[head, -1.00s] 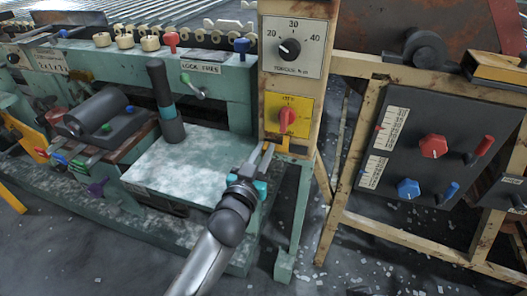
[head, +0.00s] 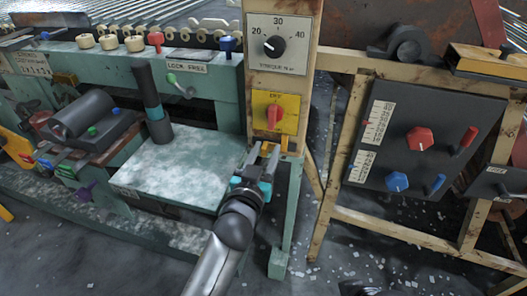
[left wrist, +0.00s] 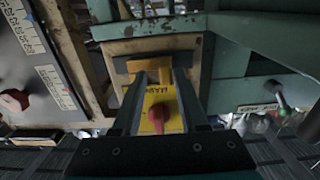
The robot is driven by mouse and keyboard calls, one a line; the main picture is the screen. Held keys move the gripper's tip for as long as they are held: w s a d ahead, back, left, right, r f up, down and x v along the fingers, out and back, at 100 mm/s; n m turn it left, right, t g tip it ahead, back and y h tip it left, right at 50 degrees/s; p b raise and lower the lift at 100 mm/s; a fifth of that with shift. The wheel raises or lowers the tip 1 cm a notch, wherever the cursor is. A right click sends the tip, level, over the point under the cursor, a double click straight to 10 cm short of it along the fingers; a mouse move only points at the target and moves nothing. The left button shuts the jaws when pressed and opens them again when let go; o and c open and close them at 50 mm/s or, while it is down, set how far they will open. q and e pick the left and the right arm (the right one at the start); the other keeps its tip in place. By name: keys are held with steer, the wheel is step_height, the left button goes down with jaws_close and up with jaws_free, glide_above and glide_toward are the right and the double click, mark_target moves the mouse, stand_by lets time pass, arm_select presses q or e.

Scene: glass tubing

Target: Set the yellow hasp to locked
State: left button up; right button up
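The yellow hasp (head: 285,144) sits low on the tan post, just under the yellow plate (head: 290,112) with its red knob (head: 274,116). In the left wrist view the yellow hasp (left wrist: 150,62) shows beyond the fingertips, and the red knob (left wrist: 158,115) shows between the fingers. My left gripper (head: 264,148) is open, with its two fingers apart and pointing at the post near the hasp. I cannot tell whether a finger touches the hasp, or its exact setting.
A torque dial (head: 272,45) is above the yellow plate. A green bench plate (head: 180,165) with a dark upright cylinder (head: 152,105) lies left. A dark panel (head: 440,120) with red and blue knobs stands right. A green lever (head: 180,83) is on the rail.

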arm_select(q)
steer(key=shift+a, duration=0.15)
steer(key=shift+s+a, duration=0.1)
steer(key=shift+s, duration=0.15)
steer(key=shift+p+v, duration=2.5)
steer(key=shift+v, duration=4.85)
arm_select(e)
step_height(320, 180, down, 10)
steer(key=s+g, duration=0.1)
steer(key=s, duration=0.1)
steer(key=shift+s+d+f+g, duration=0.15)
steer(key=shift+g, duration=0.25)
